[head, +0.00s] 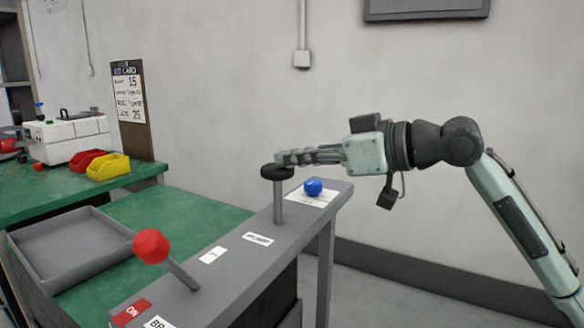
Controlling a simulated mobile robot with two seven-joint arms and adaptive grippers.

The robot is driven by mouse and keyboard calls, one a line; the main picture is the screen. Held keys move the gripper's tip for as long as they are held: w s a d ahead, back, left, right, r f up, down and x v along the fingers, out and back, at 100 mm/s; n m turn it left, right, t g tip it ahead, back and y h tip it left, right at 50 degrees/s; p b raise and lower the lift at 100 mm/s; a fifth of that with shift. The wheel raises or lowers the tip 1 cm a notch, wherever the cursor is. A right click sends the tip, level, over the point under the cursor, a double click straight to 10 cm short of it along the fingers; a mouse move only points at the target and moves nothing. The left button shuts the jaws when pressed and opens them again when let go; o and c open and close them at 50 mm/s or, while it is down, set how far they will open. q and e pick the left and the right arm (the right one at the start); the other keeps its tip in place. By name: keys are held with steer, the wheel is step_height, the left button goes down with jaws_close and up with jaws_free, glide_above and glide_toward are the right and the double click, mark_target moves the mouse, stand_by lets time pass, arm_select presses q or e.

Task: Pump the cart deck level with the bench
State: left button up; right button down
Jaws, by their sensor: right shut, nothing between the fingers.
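The cart deck (178,213) is a green surface that looks lower than the green bench top (45,192), whose front edge shows above it. A grey rail (225,262) runs along the cart's near side. On it stand a lever with a black knob (270,172), upright, and a tilted lever with a red knob (151,246). My right gripper (281,158) is shut and empty, with its fingertips at the top of the black knob. I cannot tell whether they touch it. My left gripper is not in view.
A grey tray (22,242) lies on the deck. A blue knob (313,187) sits at the rail's far end. The bench holds a white machine (70,136), a red bin (82,163), a yellow bin (108,168) and a kit card board (130,107). Floor at right is clear.

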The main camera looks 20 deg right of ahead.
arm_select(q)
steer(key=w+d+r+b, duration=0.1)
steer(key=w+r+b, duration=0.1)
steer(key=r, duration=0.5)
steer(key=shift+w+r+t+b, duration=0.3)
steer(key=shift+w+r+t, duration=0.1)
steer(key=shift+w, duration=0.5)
arm_select(e)
steer(key=v, duration=1)
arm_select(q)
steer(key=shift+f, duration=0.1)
arm_select(e)
steer(key=shift+w+r, duration=0.1)
